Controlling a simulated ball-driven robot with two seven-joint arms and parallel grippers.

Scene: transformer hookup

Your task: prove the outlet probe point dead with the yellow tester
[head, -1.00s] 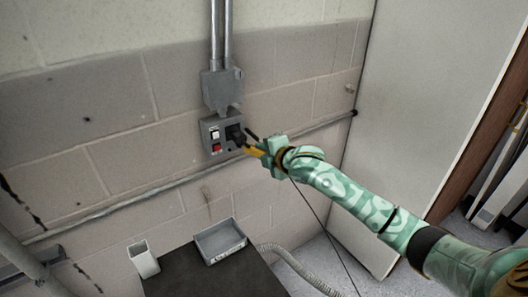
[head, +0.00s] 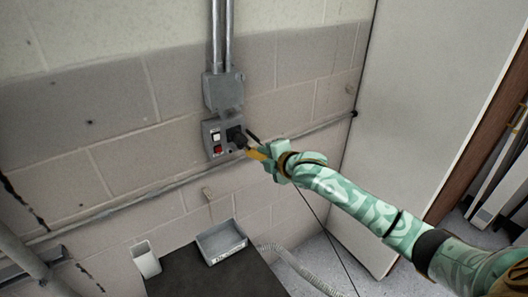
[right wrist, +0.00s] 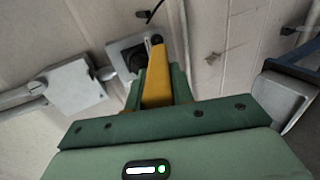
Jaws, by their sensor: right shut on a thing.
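The yellow tester (head: 257,154) is held in my right gripper (head: 268,155), which is shut on it. In the right wrist view the tester (right wrist: 157,85) lies between the green fingers (right wrist: 160,92) and points to the outlet panel. The grey outlet panel (head: 213,152) is on the block wall, with a white switch, a red switch and a black outlet (head: 235,134). The tester's tip is close to the black outlet, which also shows in the right wrist view (right wrist: 133,58). I cannot tell whether the tip touches the probe point. My left gripper is not in view.
A grey junction box (head: 223,90) with conduits sits above the panel. Below are a dark tabletop (head: 200,275), a grey tray (head: 222,242) and a white open container (head: 145,260). A pipe (head: 120,207) runs along the wall. A pale door panel (head: 400,120) stands at right.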

